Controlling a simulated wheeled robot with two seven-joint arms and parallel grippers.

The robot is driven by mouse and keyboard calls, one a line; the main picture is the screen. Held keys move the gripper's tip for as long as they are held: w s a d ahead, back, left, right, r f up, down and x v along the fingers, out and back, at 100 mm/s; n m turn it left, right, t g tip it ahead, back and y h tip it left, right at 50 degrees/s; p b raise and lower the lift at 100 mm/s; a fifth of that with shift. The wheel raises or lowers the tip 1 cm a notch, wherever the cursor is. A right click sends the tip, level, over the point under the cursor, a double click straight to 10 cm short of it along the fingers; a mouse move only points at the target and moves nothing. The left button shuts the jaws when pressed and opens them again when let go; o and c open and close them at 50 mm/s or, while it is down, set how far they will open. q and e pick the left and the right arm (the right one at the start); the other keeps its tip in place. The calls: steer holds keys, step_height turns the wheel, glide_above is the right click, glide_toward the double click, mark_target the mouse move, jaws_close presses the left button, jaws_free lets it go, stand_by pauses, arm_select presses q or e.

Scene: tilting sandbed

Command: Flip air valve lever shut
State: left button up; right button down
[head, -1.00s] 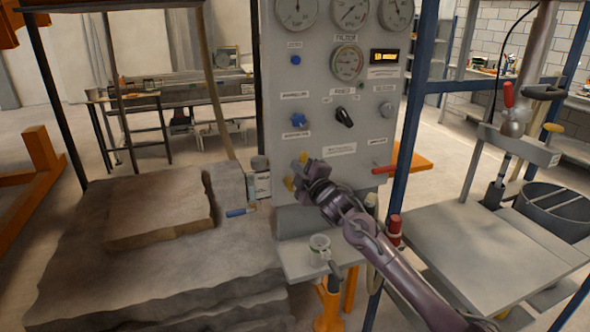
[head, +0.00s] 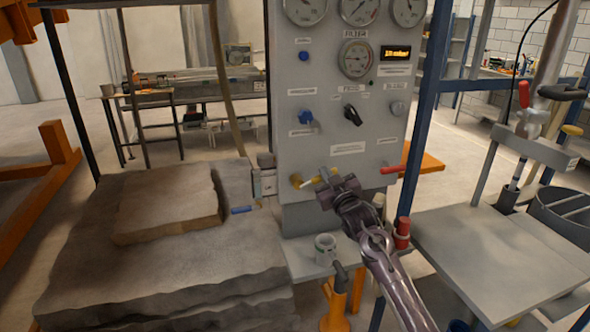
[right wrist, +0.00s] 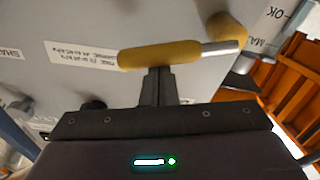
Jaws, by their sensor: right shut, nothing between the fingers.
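A yellow-gripped lever (head: 326,174) with a bare metal stem sits low on the grey control panel (head: 345,130). It points right from its yellow pivot (head: 297,181), close to level. In the right wrist view its grip (right wrist: 160,53) lies across the fingertips, with the stem and yellow pivot (right wrist: 228,28) to the right. My right gripper (head: 327,178) is shut and empty, its fingertips (right wrist: 158,72) at the grip's edge; whether they touch cannot be told. The fingers partly overlap the lever in the head view. My left gripper is not in view.
A red handle (head: 392,170) sticks out at the panel's lower right. A blue knob (head: 306,116) and a black knob (head: 352,115) are above. A shelf with a cup (head: 325,248) is below. Rock slabs (head: 165,210) lie left; a blue post (head: 425,100) stands right.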

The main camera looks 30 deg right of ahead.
steer(key=f+m, duration=0.1)
steer(key=d+f+m, duration=0.1)
steer(key=shift+s+f+m+h, duration=0.1)
steer(key=shift+f+m+h, duration=0.1)
steer(key=shift+m+h, duration=0.1)
steer(key=shift+f, duration=0.15)
stand_by(0.5)
step_height(320, 180, up, 5)
steer(key=p, duration=0.3)
steer(key=b+v, duration=0.3)
steer(key=v, duration=0.6)
steer(key=shift+f+b, duration=0.3)
steer(key=shift+f, duration=0.15)
steer(key=shift+s, duration=0.1)
